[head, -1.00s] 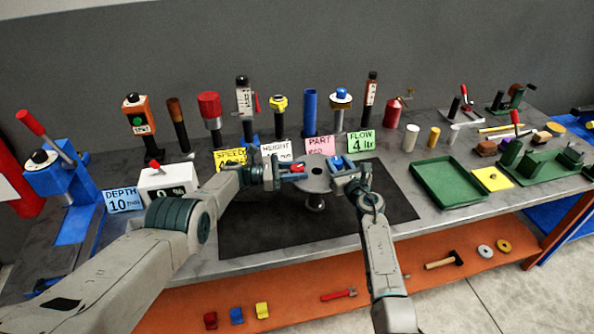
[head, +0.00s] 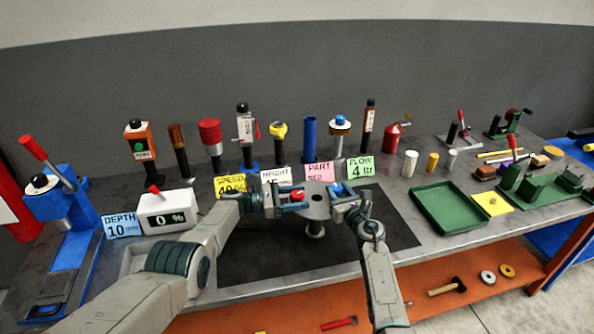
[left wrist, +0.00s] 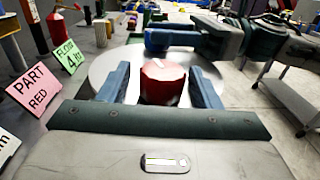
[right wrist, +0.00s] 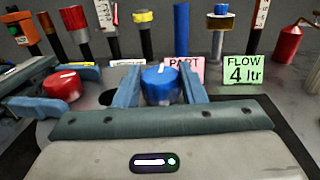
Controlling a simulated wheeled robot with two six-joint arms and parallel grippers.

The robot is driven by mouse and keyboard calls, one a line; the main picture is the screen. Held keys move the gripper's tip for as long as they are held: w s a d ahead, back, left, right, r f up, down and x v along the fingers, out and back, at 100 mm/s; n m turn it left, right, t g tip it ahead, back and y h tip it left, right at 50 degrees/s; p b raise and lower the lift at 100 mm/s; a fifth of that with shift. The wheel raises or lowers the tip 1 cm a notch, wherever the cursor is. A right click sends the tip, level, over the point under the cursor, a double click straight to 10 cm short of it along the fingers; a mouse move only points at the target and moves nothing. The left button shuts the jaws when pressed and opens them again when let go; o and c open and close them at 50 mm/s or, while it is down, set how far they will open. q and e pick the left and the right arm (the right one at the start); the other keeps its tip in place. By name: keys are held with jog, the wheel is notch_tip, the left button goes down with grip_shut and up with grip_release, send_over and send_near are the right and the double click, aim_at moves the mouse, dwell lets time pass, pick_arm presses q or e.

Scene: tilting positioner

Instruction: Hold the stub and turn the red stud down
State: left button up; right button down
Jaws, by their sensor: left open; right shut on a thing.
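A grey round plate (head: 317,206) sits on a short post over the dark mat, with a red stud and a blue stud at opposite sides. The red stud (left wrist: 163,84) stands between the spread fingers of my left gripper (left wrist: 160,76), with gaps at both sides. It also shows in the head view (head: 297,195). My right gripper (right wrist: 160,82) is shut on the blue stud (right wrist: 161,86), one finger against each side. Both studs have a pale mark on top. I cannot tell which part is the stub.
A pink card (left wrist: 33,87) reads PART RED. A white box (head: 167,212) shows 0 %. Several tools and cards stand behind the plate. A green tray (head: 450,223) lies to the right. The mat (head: 270,255) in front is clear.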

pick_arm(q)
jog(key=shift+s+n+t+y, duration=0.15)
jog(key=shift+n+t+y, duration=0.15)
jog(key=shift+n+t, duration=0.55)
